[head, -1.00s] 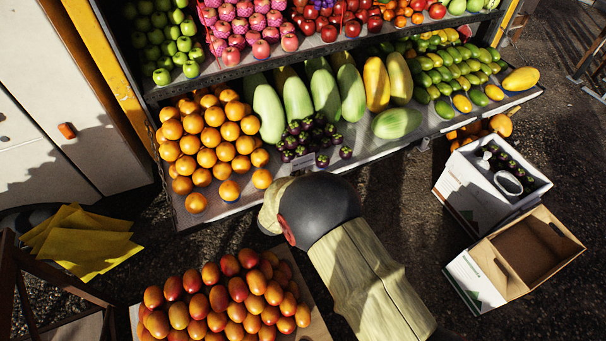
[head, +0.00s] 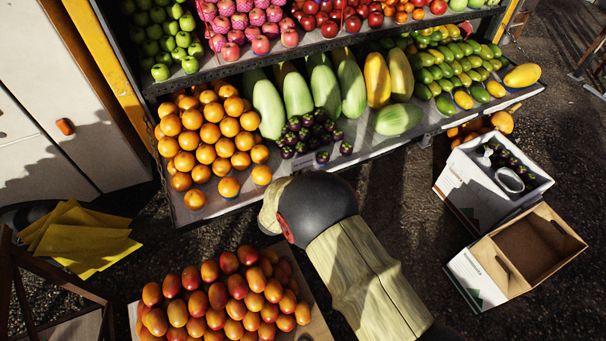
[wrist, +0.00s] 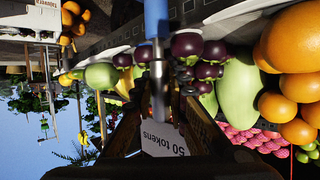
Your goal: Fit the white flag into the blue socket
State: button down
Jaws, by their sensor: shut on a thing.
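In the wrist view, my gripper (wrist: 158,88) is shut on the white flag (wrist: 165,140), a card reading "50 tokens" on a thin grey stem. The card lies toward the wrist, and the stem points away between the fingers. The blue socket (wrist: 156,18) is at the top of the wrist view, in line with the stem. The stem's far end meets or overlaps the socket's near end in the picture. I cannot tell whether it is inside. In the head view, my arm hides the gripper, and I cannot make out the socket.
Small dark purple eggplants (head: 308,134) lie close by on the shelf, with oranges (head: 212,140) to the left and long pale green gourds (head: 297,103) behind. Red-orange fruit (head: 222,300) fills a tray below. White boxes (head: 463,280) stand at the right.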

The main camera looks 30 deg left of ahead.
jog(key=shift+f, duration=0.15)
jog(key=c, duration=1.7)
grip_release()
jog(key=v, duration=1.2)
